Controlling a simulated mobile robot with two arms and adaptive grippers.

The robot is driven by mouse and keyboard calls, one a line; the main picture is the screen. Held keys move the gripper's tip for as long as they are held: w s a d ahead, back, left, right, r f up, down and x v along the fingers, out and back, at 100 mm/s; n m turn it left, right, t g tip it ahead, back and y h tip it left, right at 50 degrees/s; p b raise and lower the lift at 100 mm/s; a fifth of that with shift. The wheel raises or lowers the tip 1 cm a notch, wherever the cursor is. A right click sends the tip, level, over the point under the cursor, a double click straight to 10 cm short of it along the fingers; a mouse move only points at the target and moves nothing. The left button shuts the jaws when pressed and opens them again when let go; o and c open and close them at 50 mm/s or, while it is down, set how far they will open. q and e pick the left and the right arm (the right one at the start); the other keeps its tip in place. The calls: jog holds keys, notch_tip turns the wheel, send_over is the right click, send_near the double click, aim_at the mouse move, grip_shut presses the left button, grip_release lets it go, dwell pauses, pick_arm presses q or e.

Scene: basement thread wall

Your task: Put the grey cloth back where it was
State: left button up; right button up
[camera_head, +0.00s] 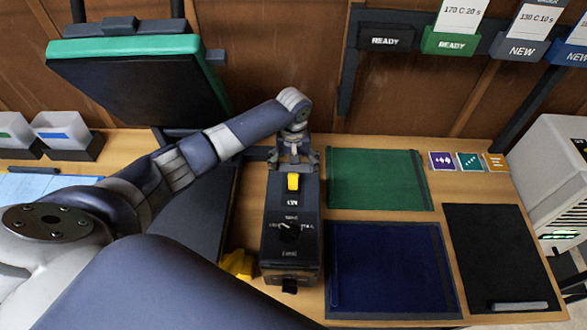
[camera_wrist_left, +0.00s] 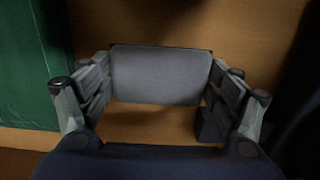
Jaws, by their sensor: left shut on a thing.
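My left gripper (camera_head: 297,158) is at the back of the tabletop, just behind a black box with a yellow switch (camera_head: 293,182). In the left wrist view the gripper (camera_wrist_left: 160,85) has its fingers on both sides of a flat grey piece with rounded corners, which looks like the grey cloth (camera_wrist_left: 160,74), and is shut on it. Wood shows around the cloth. The cloth cannot be made out in the head view, where the gripper and the box are in the way. My right gripper is not in view.
A green mat (camera_head: 377,180) lies right of the gripper, also seen in the wrist view (camera_wrist_left: 30,65). A dark blue mat (camera_head: 388,268) and a black mat (camera_head: 495,255) lie nearer. Small cards (camera_head: 469,162) lie at the back right. A yellow item (camera_head: 237,264) is beside the box.

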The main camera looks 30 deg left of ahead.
pick_arm(q)
jog(key=shift+d, duration=0.1)
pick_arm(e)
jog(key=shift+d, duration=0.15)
pick_arm(q)
jog(key=shift+s, duration=0.1)
jog(key=o, duration=1)
jog(key=shift+f, duration=0.2)
jog(key=shift+c, duration=0.2)
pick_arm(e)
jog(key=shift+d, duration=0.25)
pick_arm(q)
jog(key=shift+r, duration=0.2)
